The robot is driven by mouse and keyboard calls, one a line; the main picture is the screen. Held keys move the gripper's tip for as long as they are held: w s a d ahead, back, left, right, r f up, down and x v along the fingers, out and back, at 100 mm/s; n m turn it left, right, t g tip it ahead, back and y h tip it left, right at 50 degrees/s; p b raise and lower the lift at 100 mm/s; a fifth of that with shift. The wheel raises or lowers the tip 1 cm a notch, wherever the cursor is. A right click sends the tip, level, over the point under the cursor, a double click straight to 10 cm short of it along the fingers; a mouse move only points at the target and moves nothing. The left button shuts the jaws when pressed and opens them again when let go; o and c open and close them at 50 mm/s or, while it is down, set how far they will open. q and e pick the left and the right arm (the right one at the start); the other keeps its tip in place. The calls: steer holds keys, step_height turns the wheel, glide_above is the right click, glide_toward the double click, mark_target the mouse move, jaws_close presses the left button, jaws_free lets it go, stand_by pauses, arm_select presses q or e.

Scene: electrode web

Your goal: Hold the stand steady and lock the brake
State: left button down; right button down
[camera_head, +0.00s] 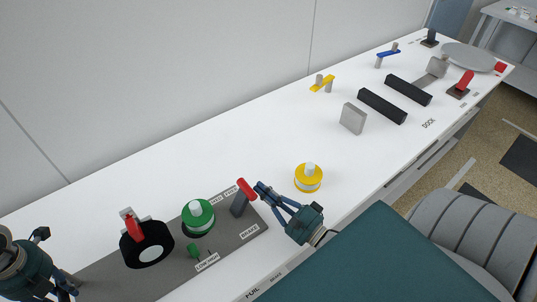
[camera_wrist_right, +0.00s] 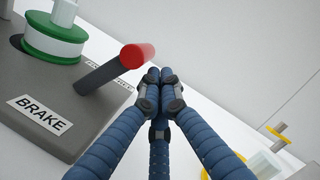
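The stand is a grey base plate (camera_head: 228,240) at the lower left in the head view. Its brake lever (camera_head: 239,204) is a dark, leaning post with a red knob (camera_head: 247,189), beside a BRAKE label (camera_head: 249,231). In the right wrist view the red knob (camera_wrist_right: 137,55) is just left of my fingertips. My right gripper (camera_head: 260,188) has its blue fingers together; in the wrist view (camera_wrist_right: 160,76) nothing shows between them, and contact with the knob is unclear. My left gripper (camera_head: 66,285) is at the plate's left end, partly cut off; its opening is unclear.
A black roll (camera_head: 133,249) with a red handle and a green spool (camera_head: 199,229) stand on the plate. Black bars (camera_head: 382,106) and levers stand farther back.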

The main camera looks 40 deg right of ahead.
steer(key=shift+a+r, duration=0.1)
stand_by(0.3)
steer(key=shift+a+r+n, duration=0.15)
steer(key=shift+r+n, duration=0.05)
steer(key=shift+n, duration=0.2)
arm_select(q)
steer(key=shift+w, duration=0.1)
arm_select(e)
steer(key=shift+a+r, duration=0.15)
